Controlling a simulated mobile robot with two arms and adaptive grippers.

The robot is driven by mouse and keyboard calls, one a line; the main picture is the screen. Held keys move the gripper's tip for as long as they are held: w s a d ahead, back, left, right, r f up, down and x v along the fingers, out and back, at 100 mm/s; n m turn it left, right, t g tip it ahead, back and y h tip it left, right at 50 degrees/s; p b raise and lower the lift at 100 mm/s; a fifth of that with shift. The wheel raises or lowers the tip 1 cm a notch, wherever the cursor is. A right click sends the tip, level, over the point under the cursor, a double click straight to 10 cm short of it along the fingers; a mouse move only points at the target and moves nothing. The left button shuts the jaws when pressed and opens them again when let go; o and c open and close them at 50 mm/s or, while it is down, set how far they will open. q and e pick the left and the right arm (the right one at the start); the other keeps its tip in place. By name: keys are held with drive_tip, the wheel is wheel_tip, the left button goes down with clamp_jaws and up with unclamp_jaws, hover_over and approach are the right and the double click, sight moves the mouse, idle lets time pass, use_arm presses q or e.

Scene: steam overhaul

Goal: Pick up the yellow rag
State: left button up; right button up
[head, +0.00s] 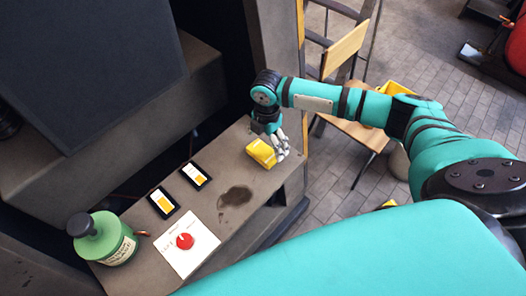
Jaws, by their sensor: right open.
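The yellow rag (261,153) lies as a folded block near the far right end of the grey bench top (228,163). My right gripper (283,152) points down at the rag's right side, its fingers open. The fingers overlap the rag's right edge in the picture, and I cannot tell whether they touch it. My left gripper is not in view.
A dark stain (235,200) marks the bench. Two small black-framed cards (195,174), a white panel with a red knob (186,242) and a green bottle (103,240) stand to the left. A dark cabinet rises behind. A wooden chair (345,50) is beyond the bench.

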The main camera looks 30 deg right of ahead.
sight(266, 148)
drive_tip(key=shift+a+f, duration=0.1)
drive_tip(key=shift+f, duration=1.75)
drive_tip(key=c, duration=0.9)
drive_tip(key=shift+r, duration=0.2)
drive_tip(key=shift+r, duration=0.25)
drive_tip(key=r, duration=0.1)
drive_tip(key=s+r, duration=0.1)
drive_tip(key=shift+s+r+b, duration=0.15)
drive_tip(key=shift+r+b, duration=0.15)
drive_tip(key=shift+b, duration=0.1)
drive_tip(key=s+r+b, duration=0.1)
drive_tip(key=s+b, duration=0.1)
drive_tip(key=s, duration=1.2)
drive_tip(key=shift+s+a+r, duration=0.3)
drive_tip(key=shift+s+a, duration=0.1)
drive_tip(key=shift+a, duration=0.05)
